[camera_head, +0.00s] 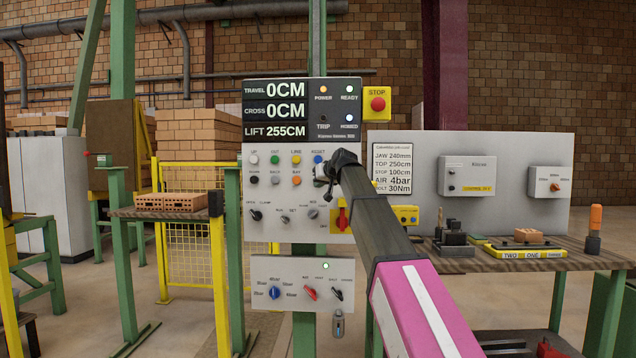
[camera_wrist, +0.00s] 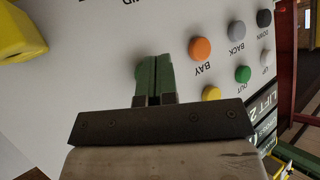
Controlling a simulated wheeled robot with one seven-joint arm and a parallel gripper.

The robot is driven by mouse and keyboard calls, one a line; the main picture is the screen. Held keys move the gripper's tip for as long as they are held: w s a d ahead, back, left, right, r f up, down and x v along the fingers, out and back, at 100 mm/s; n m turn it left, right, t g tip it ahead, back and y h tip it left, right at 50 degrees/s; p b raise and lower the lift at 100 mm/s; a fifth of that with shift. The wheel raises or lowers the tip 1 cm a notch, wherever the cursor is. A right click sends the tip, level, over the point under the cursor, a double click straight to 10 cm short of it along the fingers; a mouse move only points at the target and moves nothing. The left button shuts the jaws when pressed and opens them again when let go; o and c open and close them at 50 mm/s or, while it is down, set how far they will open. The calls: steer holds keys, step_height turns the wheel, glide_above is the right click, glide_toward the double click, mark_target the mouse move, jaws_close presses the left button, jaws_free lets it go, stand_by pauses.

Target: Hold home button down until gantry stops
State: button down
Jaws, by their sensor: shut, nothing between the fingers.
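The control panel (camera_head: 290,225) stands upright in front of me. Its display (camera_head: 289,111) reads TRAVEL 0CM, CROSS 0CM, LIFT 255CM. The POWER, READY and HOMED (camera_head: 350,118) lamps are lit; TRIP is dark. My gripper (camera_head: 325,178) is shut and empty at the right end of the lower button row, beside the orange BAY button (camera_head: 296,181). In the wrist view my green fingertips (camera_wrist: 153,62) point at the panel face beside the orange button (camera_wrist: 200,48).
A red STOP button (camera_head: 377,104) on yellow sits at the panel's upper right. A red rotary switch (camera_head: 342,218) is below my gripper. A workbench (camera_head: 480,263) with small devices stands right. A yellow fence (camera_head: 190,240) and bricks (camera_head: 170,201) are left.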

steer(key=shift+s, duration=0.1)
steer(key=s, duration=0.5)
steer(key=shift+a, duration=0.1)
stand_by(0.5)
steer(key=shift+f, duration=0.1)
stand_by(0.5)
steer(key=s+d+f+m+g+h, duration=0.1)
steer(key=s+d+f+g, duration=0.2)
steer(key=f, duration=1)
steer(key=s+d+f+m+h, duration=0.1)
steer(key=s+d+f+h, duration=0.3)
steer(key=f, duration=0.9)
steer(key=s+d+f+m+g+y, duration=0.15)
steer(key=d+f, duration=0.45)
steer(key=f, duration=0.7)
steer(key=s+d+f+g+h, duration=0.2)
steer(key=s+d+f, duration=0.3)
steer(key=s+f, duration=0.6)
steer(key=s+d+f+g+h, duration=0.1)
steer(key=s+d+f+g, duration=0.2)
steer(key=s+f, duration=0.9)
steer(key=shift+d+f+m+h, duration=0.35)
steer(key=shift+d+f+m, duration=0.1)
steer(key=shift+d+f, duration=0.5)
steer(key=shift+s+g, duration=0.1)
steer(key=shift+g, duration=0.15)
